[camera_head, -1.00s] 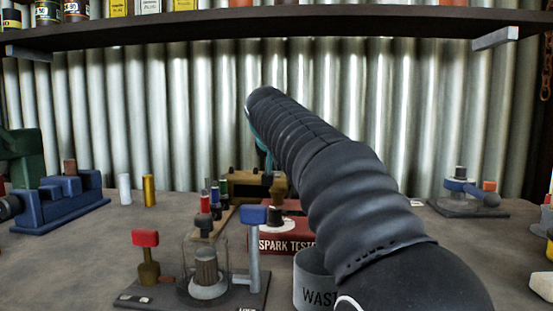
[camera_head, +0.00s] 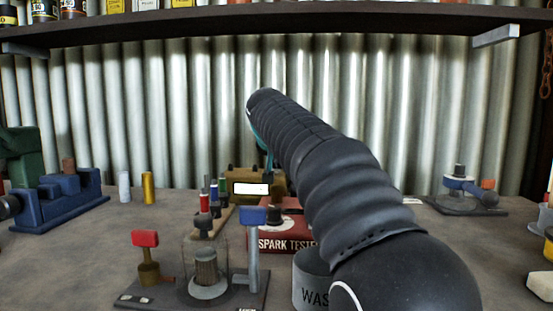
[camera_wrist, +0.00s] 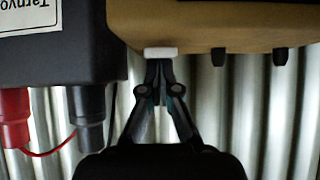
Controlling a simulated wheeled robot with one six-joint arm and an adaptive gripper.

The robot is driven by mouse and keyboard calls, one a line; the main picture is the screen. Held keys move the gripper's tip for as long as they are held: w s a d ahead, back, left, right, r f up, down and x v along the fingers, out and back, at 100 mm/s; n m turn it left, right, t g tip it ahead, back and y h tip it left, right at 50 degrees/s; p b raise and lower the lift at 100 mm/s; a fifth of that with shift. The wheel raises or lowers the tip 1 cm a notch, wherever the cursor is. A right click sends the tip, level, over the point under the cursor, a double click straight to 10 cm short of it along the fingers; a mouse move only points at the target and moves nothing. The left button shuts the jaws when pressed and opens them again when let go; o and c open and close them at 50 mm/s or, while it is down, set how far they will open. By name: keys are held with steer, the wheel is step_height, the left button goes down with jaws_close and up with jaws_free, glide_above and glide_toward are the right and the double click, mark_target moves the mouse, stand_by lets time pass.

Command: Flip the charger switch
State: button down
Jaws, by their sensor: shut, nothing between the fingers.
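The charger is a tan box (camera_head: 240,175) at the back of the bench in the head view, with a bright white panel (camera_head: 252,188) on its front. In the wrist view the charger's tan body (camera_wrist: 225,22) fills the upper right, upside down. A small white switch piece (camera_wrist: 161,53) sits at its edge. My gripper (camera_wrist: 158,66) is shut and empty, its tips right at the white piece, seemingly touching it. In the head view my arm hides most of the gripper. Which way the switch is set I cannot tell.
A dark battery-like box (camera_wrist: 60,60) with red and grey terminals is left of my gripper in the wrist view. A red spark tester (camera_head: 285,243), a waste bin (camera_head: 311,280) and a blue-handled stand (camera_head: 253,250) are in front of the charger. Corrugated wall stands behind.

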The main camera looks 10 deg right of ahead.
steer(key=shift+w, duration=0.15)
steer(key=shift+r, duration=0.1)
steer(key=shift+s+r, duration=0.15)
steer(key=shift+s, duration=0.05)
steer(key=v, duration=1.1)
steer(key=shift+s, duration=0.2)
steer(key=shift+a, duration=0.1)
